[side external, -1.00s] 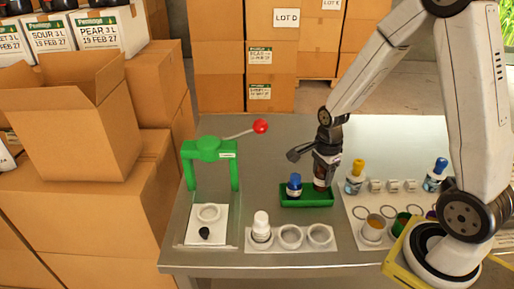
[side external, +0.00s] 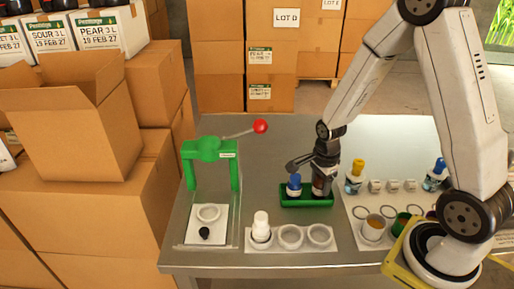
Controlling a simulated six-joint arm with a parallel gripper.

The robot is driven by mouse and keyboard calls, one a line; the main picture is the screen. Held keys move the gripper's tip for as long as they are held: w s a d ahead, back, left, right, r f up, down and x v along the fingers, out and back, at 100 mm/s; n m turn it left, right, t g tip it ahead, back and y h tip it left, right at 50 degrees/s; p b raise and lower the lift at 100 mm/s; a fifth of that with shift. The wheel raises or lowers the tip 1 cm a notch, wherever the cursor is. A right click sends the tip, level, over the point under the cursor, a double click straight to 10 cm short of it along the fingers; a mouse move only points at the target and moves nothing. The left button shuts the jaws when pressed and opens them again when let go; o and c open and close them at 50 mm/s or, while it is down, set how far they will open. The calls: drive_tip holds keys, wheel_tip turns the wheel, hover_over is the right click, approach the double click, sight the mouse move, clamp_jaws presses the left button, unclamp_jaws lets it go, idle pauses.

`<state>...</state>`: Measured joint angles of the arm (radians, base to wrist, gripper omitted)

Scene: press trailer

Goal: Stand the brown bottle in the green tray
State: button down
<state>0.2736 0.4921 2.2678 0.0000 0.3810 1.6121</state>
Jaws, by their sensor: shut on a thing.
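The green tray (side external: 306,202) is on the metal table, a little right of its middle. A brown bottle (side external: 320,186) is upright at the right part of the tray, with its lower part showing below my gripper (side external: 322,172). My gripper is shut on the brown bottle and hides its top. Whether the bottle's base touches the tray floor cannot be told. A bottle with a blue cap (side external: 294,186) stands in the left part of the same tray, close beside the gripper.
A white holder (side external: 290,246) with a white bottle (side external: 261,227) is in front of the tray. A green press (side external: 209,151) with a red-knobbed lever stands left. A white board (side external: 357,202) with cups and capped bottles is right. The table behind is clear.

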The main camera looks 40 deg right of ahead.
drive_tip(key=shift+f, duration=0.15)
drive_tip(key=shift+c, duration=0.3)
unclamp_jaws()
drive_tip(key=shift+r, duration=0.2)
drive_tip(key=shift+r, duration=6)
drive_tip(key=shift+a, duration=0.1)
drive_tip(key=s+a+f+n+t, duration=0.1)
drive_tip(key=a+n, duration=0.3)
drive_tip(key=n, duration=0.6)
drive_tip(key=s+a+f+n+t, duration=0.1)
drive_tip(key=a+n, duration=0.3)
drive_tip(key=n, duration=0.7)
drive_tip(key=shift+s+a+f+n+t, duration=0.35)
drive_tip(key=shift+s+f, duration=0.1)
drive_tip(key=shift+s, duration=0.3)
